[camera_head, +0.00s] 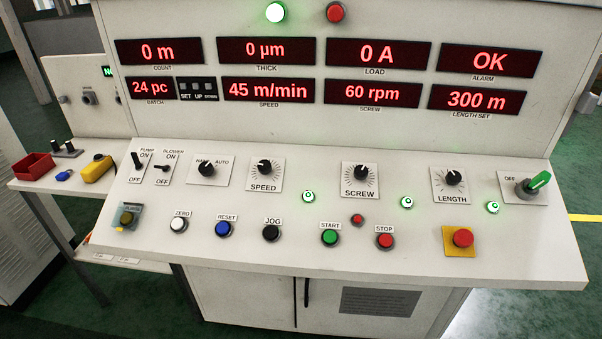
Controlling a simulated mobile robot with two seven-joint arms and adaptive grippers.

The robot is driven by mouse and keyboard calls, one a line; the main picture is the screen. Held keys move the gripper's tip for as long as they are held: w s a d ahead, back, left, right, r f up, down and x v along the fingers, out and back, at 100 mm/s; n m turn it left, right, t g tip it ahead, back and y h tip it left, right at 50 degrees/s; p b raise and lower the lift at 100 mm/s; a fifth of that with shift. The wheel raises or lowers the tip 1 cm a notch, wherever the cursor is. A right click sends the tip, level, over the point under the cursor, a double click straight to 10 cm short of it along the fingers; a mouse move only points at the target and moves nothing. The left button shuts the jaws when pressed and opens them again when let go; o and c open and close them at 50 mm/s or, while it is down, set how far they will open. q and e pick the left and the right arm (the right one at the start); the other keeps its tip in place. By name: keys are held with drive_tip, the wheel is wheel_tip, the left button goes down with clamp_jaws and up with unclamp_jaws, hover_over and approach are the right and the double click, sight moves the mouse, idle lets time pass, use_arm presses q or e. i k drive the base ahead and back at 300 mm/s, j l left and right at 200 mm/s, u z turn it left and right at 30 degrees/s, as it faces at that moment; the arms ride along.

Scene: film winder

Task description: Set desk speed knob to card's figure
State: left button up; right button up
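The black speed knob (265,168) sits on a white dial plate marked SPEED in the left middle of the sloping desk. Its pointer is turned roughly upward; the exact mark is too small to read. The red speed display (267,90) above it reads 45 m/min. No card with a figure can be made out. Neither gripper shows in the head view.
The screw knob (360,172) and length knob (452,178) are to the right. The mode switch (207,169) is left of the speed knob. Push buttons line the front, with a red emergency button (463,238) at right. A side shelf holds a red bin (34,167).

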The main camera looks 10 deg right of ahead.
sight(265, 167)
drive_tip(key=j, duration=0.7)
drive_tip(key=i+j, duration=0.15)
drive_tip(key=j, duration=1.25)
drive_tip(key=i+u, duration=0.05)
